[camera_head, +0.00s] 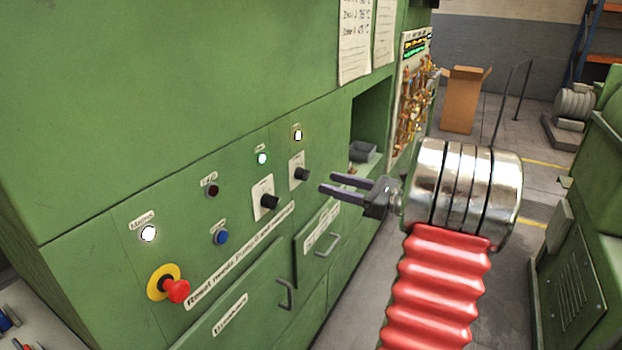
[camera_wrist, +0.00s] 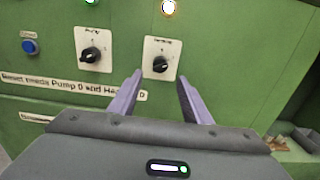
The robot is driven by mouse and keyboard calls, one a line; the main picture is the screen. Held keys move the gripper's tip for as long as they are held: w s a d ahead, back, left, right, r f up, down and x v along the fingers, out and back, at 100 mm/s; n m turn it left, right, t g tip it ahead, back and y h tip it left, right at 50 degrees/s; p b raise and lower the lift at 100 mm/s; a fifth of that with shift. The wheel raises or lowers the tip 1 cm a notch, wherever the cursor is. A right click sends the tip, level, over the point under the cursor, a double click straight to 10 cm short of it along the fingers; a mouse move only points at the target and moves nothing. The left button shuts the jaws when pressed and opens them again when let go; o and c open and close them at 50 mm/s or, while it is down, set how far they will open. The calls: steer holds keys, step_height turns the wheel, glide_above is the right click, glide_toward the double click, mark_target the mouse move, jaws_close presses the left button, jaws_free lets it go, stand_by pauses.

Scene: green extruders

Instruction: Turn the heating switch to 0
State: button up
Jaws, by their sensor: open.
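The heating switch is a black rotary knob on a white plate (camera_head: 299,174), the right one of two such switches on the green panel. It also shows in the wrist view (camera_wrist: 160,64), just beyond and between my fingertips, below a lit yellowish lamp. Its label is too blurred to read surely. My gripper (camera_head: 328,184) is open and empty, its two purple fingers pointing at the panel, apart from the knob. In the wrist view my gripper (camera_wrist: 158,82) has one finger each side below the knob.
The pump switch (camera_head: 268,201) sits left of it, under a green lamp (camera_head: 262,158). A red emergency button (camera_head: 176,290), a blue button (camera_head: 221,237) and door handles (camera_head: 286,294) stick out of the panel. An open recess (camera_head: 369,125) lies to the right.

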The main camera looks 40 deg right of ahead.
mark_target(303, 175)
steer(key=x, duration=0.7)
steer(key=shift+w, duration=0.25)
steer(key=shift+a, duration=0.1)
steer(key=shift+c, duration=0.2)
steer(key=c, duration=1)
steer(key=shift+n, duration=0.4)
steer(key=n, duration=1.1)
steer(key=shift+f, duration=0.1)
